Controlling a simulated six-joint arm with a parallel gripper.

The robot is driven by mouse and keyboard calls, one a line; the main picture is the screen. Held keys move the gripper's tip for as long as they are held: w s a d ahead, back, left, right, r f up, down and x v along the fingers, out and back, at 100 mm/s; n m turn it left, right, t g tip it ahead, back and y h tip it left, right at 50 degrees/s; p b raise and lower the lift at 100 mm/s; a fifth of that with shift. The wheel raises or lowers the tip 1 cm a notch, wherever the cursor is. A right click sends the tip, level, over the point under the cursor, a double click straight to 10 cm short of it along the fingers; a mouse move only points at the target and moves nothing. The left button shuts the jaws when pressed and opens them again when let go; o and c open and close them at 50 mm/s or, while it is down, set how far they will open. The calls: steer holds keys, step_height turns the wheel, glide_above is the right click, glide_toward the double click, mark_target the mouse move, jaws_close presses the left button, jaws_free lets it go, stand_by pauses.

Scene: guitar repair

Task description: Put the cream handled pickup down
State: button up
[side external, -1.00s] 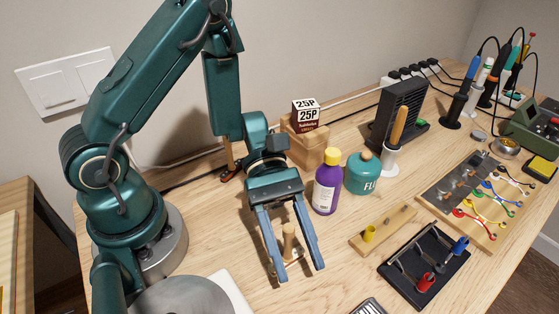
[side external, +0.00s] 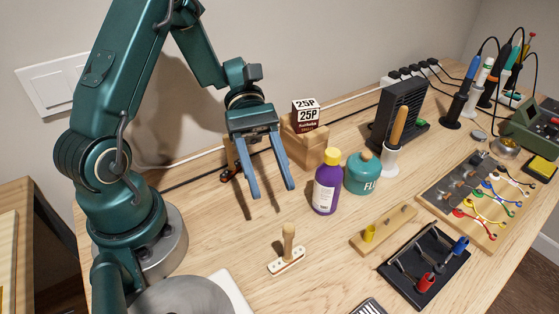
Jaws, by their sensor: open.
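The cream handled pickup (side external: 287,262) stands upright on the wooden table, with its cream base flat on the surface and its wooden handle (side external: 288,238) pointing up. Small dark dots show along the base. My gripper (side external: 271,194) is open and empty. It hangs above the table, behind and a little left of the pickup in the picture, clear of it. Its two blue fingers point down and nothing is between them.
A purple bottle (side external: 326,190) with a yellow cap and a teal flux jar (side external: 362,174) stand right of my gripper. A wooden block (side external: 303,147) with a box on it is behind. A wooden strip (side external: 383,229) and a black rack (side external: 424,281) lie right. Bare table surrounds the pickup.

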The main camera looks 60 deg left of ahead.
steer(key=s+a+r+m+t+y, duration=0.3)
steer(key=r+m+t+y, duration=0.3)
steer(key=m+t+y, duration=0.3)
steer(key=s+m+y, duration=0.1)
steer(key=m+y, duration=0.2)
steer(key=m, duration=0.2)
steer(key=shift+s+a+r+m+y, duration=0.25)
steer(key=shift+s+a+m+y, duration=0.1)
steer(key=shift+a+m+y, duration=0.05)
stand_by(0.7)
